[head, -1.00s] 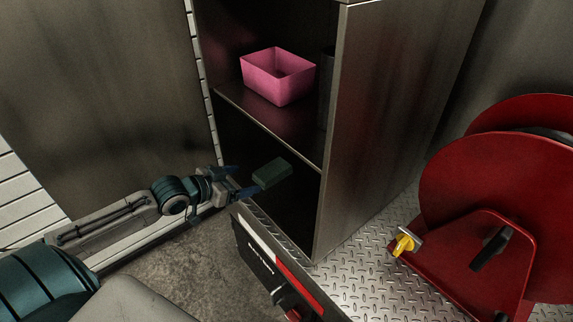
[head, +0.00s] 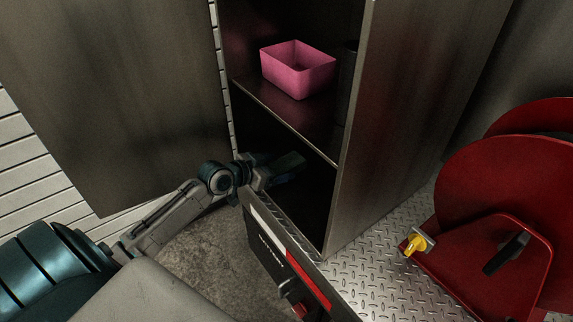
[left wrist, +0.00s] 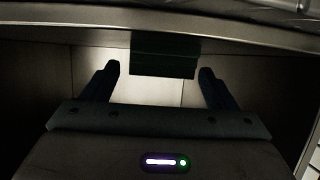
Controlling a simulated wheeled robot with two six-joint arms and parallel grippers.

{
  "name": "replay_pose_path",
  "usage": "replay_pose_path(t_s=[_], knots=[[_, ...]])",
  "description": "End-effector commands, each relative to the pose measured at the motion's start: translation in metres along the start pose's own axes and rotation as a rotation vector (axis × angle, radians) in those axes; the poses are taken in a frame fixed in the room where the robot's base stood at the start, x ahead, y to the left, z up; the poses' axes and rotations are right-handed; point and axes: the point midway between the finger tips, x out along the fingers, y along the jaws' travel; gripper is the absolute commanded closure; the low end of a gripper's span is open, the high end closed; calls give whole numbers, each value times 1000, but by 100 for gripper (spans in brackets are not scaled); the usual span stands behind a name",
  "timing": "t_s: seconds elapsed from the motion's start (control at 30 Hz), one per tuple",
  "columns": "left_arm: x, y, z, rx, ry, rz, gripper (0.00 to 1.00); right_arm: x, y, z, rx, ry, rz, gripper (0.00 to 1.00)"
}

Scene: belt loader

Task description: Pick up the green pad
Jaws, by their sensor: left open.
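The green pad (head: 287,165) is a dark green block in the dim lower compartment of the cabinet. In the left wrist view the pad (left wrist: 165,55) shows at the upper middle, ahead of and between the two fingers. My left gripper (head: 275,172) reaches into that compartment with its fingers at the pad. In the left wrist view the left gripper (left wrist: 160,82) is open, with a gap on each side of the pad. The head view does not show clearly whether the fingers touch it. My right gripper is not in view.
A pink bin (head: 298,70) and a dark cylinder (head: 346,85) stand on the shelf (head: 285,115) above the pad. The cabinet's side wall (head: 385,130) bounds the compartment on the right. A red reel (head: 500,200) stands on the tread plate (head: 375,268) at right.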

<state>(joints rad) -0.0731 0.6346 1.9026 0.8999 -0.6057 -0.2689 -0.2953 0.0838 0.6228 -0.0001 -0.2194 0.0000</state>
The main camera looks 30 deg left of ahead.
Motion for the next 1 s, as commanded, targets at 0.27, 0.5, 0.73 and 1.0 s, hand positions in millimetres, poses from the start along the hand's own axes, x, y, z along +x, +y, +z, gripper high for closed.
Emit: replay_pose_path(t_s=[0.27, 0.5, 0.73, 1.0], knots=[[28, -1, -1, -1, 0, 0, 20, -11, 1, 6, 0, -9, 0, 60], [31, -1, 1, 0, -1, 0, 20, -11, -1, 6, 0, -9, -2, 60], [31, -1, 1, 0, 0, 0, 55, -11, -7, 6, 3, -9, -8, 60], [31, -1, 0, 1, 0, 0, 68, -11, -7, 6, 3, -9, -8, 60]])
